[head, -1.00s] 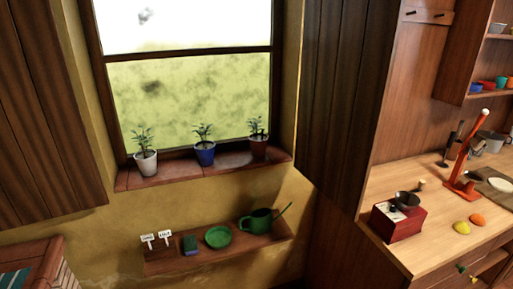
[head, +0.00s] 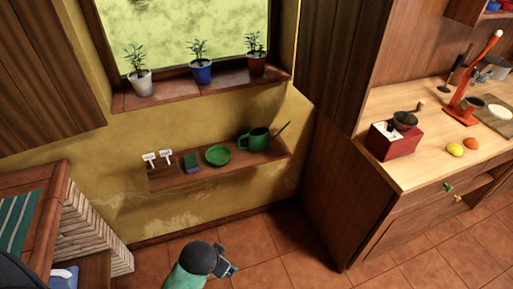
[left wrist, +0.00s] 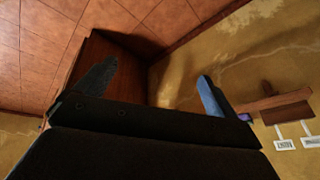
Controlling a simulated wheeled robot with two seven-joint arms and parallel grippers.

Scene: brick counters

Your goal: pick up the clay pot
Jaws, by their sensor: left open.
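The clay pot (head: 257,70) is reddish-brown, holds a small green plant and stands upright at the right end of the window sill (head: 215,81). A blue pot (head: 202,75) and a white pot (head: 141,87) with plants stand to its left. My left gripper (head: 230,262) is low in the head view, over the floor and well below the sill and shelf. In the left wrist view its two fingers (left wrist: 155,88) are spread apart with nothing between them. No pot shows in that view. My right gripper is not in view.
A wooden counter (head: 410,169) is at right, a brick counter (head: 60,200) at left. The floor between is clear.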

